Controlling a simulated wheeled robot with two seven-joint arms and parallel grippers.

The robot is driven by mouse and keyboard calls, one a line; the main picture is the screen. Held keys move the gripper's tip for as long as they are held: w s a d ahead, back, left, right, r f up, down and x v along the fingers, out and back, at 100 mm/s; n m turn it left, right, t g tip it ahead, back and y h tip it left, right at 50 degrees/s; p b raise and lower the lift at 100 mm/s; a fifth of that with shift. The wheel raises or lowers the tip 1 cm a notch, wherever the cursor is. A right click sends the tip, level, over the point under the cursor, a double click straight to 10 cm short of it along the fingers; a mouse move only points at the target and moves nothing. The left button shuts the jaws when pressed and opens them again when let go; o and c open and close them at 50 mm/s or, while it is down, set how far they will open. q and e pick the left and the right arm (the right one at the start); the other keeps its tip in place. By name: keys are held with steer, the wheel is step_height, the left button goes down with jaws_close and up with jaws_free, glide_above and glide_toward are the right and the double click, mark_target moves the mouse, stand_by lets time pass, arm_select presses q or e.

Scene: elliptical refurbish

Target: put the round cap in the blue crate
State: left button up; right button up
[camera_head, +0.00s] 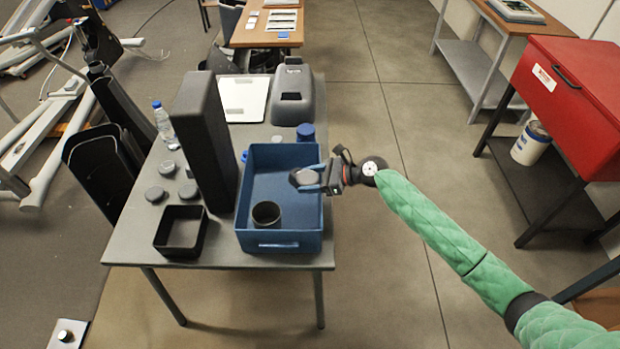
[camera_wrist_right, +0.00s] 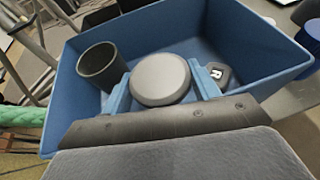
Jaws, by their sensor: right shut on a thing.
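My right gripper (camera_head: 309,180) is shut on a round grey cap (camera_head: 303,176). It holds the cap over the right side of the blue crate (camera_head: 285,237). In the right wrist view the cap (camera_wrist_right: 160,78) sits between the two blue fingertips, with the crate's inside (camera_wrist_right: 165,30) beyond it. I cannot tell exactly how high the cap is above the crate floor. A dark cup (camera_head: 266,213) stands in the crate, left of the cap in the wrist view. A small dark piece with a white mark (camera_wrist_right: 217,73) lies in the crate too. My left gripper is not in view.
Several similar round caps (camera_head: 188,190) lie on the grey table left of a tall dark box (camera_head: 203,140). A small black open tray (camera_head: 181,231) sits left of the crate. A bottle (camera_head: 163,122) and a dark housing (camera_head: 292,95) stand farther back.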

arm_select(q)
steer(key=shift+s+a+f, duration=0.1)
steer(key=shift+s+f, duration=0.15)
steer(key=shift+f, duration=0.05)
arm_select(e)
steer(key=shift+f, duration=0.45)
steer(key=o, duration=1)
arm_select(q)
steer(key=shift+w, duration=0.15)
arm_select(e)
steer(key=o, duration=0.4)
steer(key=shift+f, duration=0.1)
steer(key=shift+r, duration=0.4)
arm_select(q)
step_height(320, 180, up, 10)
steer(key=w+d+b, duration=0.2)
steer(key=b, duration=0.1)
arm_select(e)
steer(key=shift+r+v, duration=0.15)
steer(key=shift+v, duration=2.9)
steer(key=shift+r+v, duration=0.2)
steer(key=shift+v, duration=2.8)
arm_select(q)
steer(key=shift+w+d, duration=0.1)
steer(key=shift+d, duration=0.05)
